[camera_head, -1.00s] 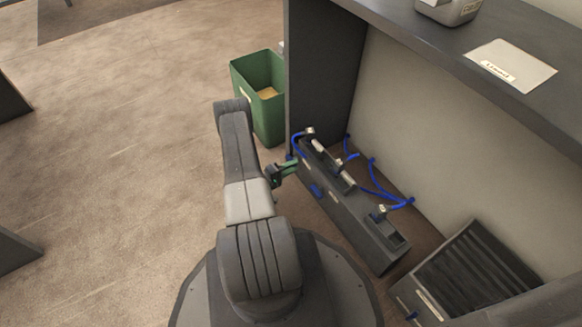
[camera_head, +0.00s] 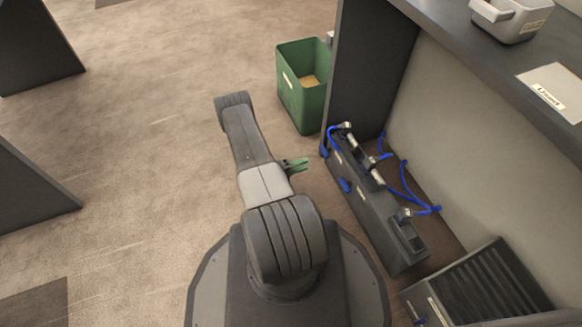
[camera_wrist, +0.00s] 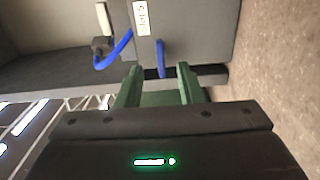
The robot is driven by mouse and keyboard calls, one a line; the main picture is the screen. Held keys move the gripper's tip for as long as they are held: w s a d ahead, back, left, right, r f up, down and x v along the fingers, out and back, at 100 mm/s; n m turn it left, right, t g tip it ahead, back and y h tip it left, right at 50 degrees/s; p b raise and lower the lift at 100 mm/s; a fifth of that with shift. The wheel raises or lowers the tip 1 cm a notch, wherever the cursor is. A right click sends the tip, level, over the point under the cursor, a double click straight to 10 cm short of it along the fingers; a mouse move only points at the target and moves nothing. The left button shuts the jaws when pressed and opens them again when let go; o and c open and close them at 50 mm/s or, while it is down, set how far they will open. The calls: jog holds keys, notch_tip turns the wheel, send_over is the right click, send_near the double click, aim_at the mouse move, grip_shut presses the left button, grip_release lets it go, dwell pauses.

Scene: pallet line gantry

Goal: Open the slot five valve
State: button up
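A long dark grey valve block (camera_head: 378,213) with blue hoses and metal fittings on top lies under the shelf, right of my arm. A blue lever (camera_head: 345,186) sticks out of its near side, and another blue part (camera_head: 324,151) is at its far end. My gripper (camera_head: 298,165) has green fingers, is left of the block and apart from it. In the wrist view my gripper (camera_wrist: 158,78) is open and empty. A blue lever (camera_wrist: 161,58) hangs ahead between the fingertips, beside a small white label (camera_wrist: 141,18) too blurred to read surely. A curved blue piece (camera_wrist: 118,50) is to its left.
A green bin (camera_head: 303,108) stands beyond my gripper, against the shelf's dark side panel (camera_head: 370,75). A ribbed dark crate (camera_head: 485,285) is at lower right. A grey container (camera_head: 513,22) and a labelled sheet (camera_head: 551,92) lie on the shelf. The floor to the left is open.

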aim_at(324, 152)
jog(key=shift+p+v, duration=0.35)
jog(key=shift+v, duration=1.85)
jog(key=b+x, duration=0.3)
jog(key=x, duration=1.1)
jog(key=shift+b, duration=0.3)
jog(key=shift+a, duration=0.15)
